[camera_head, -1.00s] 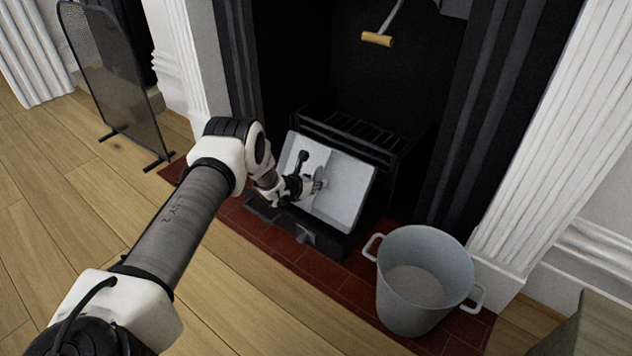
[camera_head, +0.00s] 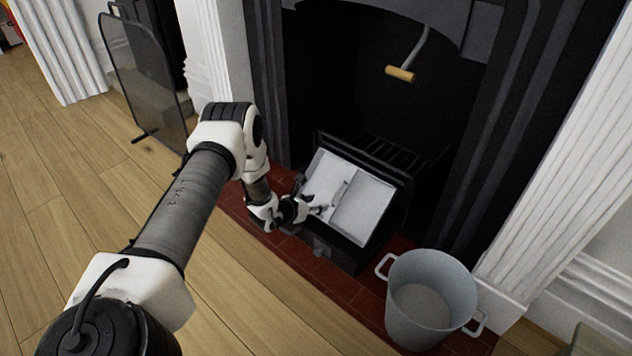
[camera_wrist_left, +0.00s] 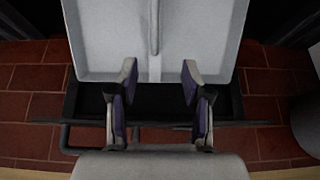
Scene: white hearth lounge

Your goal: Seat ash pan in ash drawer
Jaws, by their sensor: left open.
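The ash pan (camera_head: 365,212) is a light grey, shallow tray with a thin bar along its middle. It lies in the black ash drawer (camera_head: 338,255) below the grate; I cannot tell whether it lies fully flat. In the left wrist view the pan (camera_wrist_left: 205,40) fills the top, and a dark strip of the drawer (camera_wrist_left: 158,105) shows in front of its near edge. My left gripper (camera_head: 318,208) is over the front left part of the pan. In the wrist view its fingers (camera_wrist_left: 158,88) are apart with nothing between them. My right gripper is not in view.
A grey bucket (camera_head: 462,290) stands on the red tile hearth (camera_head: 330,285) right of the drawer. The black grate (camera_head: 385,150) is behind the pan, and a wooden-handled tool (camera_head: 400,74) hangs above. A mesh screen (camera_head: 145,80) stands left. The wooden floor in front is clear.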

